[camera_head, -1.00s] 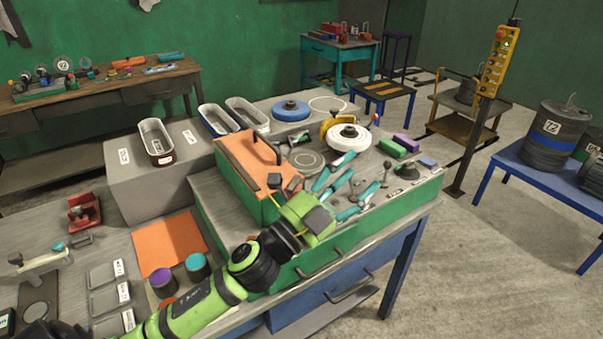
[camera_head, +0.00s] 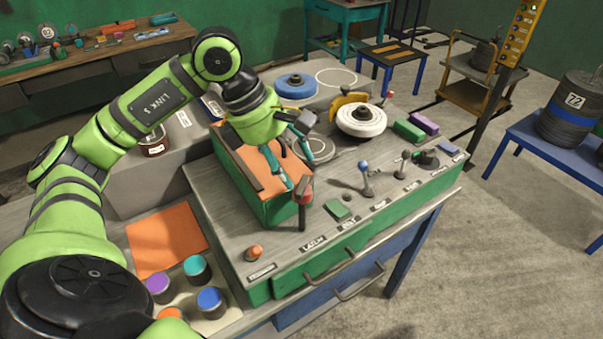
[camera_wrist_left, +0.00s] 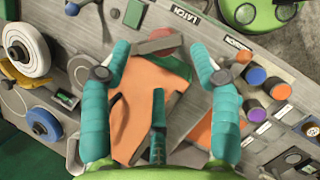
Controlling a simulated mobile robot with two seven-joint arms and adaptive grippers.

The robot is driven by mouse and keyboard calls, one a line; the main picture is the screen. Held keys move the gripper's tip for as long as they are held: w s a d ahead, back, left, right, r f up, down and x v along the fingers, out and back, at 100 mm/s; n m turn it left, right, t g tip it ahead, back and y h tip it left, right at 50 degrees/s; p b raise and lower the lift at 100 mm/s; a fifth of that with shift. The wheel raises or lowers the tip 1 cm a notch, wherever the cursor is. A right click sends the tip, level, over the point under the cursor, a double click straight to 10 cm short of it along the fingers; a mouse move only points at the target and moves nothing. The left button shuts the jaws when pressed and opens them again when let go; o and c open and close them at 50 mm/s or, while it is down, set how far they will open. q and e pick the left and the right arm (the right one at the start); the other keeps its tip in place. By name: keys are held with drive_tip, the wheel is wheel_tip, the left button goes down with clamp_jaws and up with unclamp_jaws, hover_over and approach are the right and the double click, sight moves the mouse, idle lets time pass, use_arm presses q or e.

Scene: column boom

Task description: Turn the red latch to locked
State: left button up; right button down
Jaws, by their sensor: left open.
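The red latch (camera_head: 305,194) is a short upright lever with a red head and a dark stem, near the front edge of the green-sided console top, behind a label reading LATCH (camera_head: 313,243). In the left wrist view the latch (camera_wrist_left: 157,43) shows as a grey-brown bar with red on it, between the fingertips. My left gripper (camera_head: 298,168) has teal fingers spread apart and reaches down just behind and left of the latch; it also shows in the left wrist view (camera_wrist_left: 162,57). I cannot tell whether a finger touches the latch. My right gripper is out of view.
An orange knob (camera_head: 254,253) stands left of the latch and a green block (camera_head: 337,209) right of it. A blue-topped lever (camera_head: 365,178) is further right. The orange-topped green box (camera_head: 262,211) lies under my left arm. A white wheel (camera_head: 361,121) is behind.

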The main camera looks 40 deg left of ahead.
sight(299, 185)
use_arm(q)
drive_tip(key=p+x, duration=0.2)
drive_tip(key=x, duration=0.3)
drive_tip(key=shift+f+p, duration=0.3)
drive_tip(key=shift+f, duration=0.1)
drive_tip(key=shift+w+f, duration=0.1)
drive_tip(key=shift+f, duration=0.4)
drive_tip(key=shift+d, duration=0.1)
drive_tip(key=c, duration=0.8)
drive_tip(key=shift+r, duration=0.1)
drive_tip(key=shift+c, duration=0.4)
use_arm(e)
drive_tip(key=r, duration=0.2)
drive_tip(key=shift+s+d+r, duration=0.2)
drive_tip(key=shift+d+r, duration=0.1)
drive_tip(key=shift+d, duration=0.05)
